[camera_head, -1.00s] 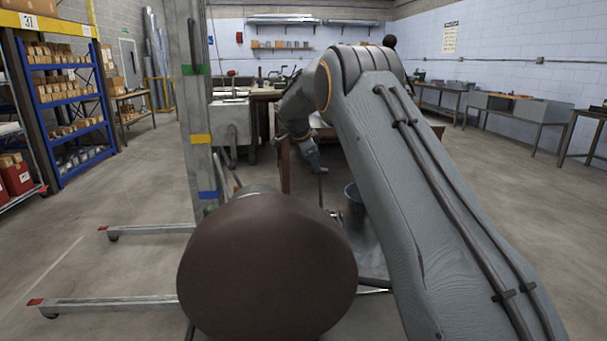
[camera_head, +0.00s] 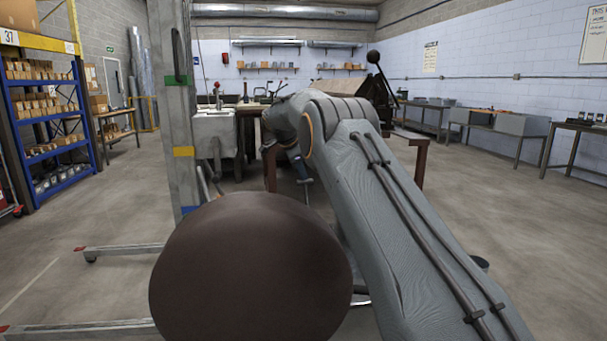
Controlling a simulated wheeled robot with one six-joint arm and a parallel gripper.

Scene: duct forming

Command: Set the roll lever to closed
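My gripper (camera_head: 305,184) shows small at the end of my arm and points down in front of the brown workbench. It is too small to tell whether its fingers are open or shut, and I see nothing clearly held in it. A lever with a black ball knob (camera_head: 374,57) rises at a tilt behind my arm, above a dark machine (camera_head: 364,90) on the bench. I cannot tell which of these is the roll lever. My arm hides much of the bench.
A grey mast (camera_head: 172,110) with floor legs (camera_head: 125,249) stands close on the left. Blue shelving (camera_head: 45,130) with boxes is at far left. Grey benches (camera_head: 497,125) line the right wall. The right floor is mostly clear.

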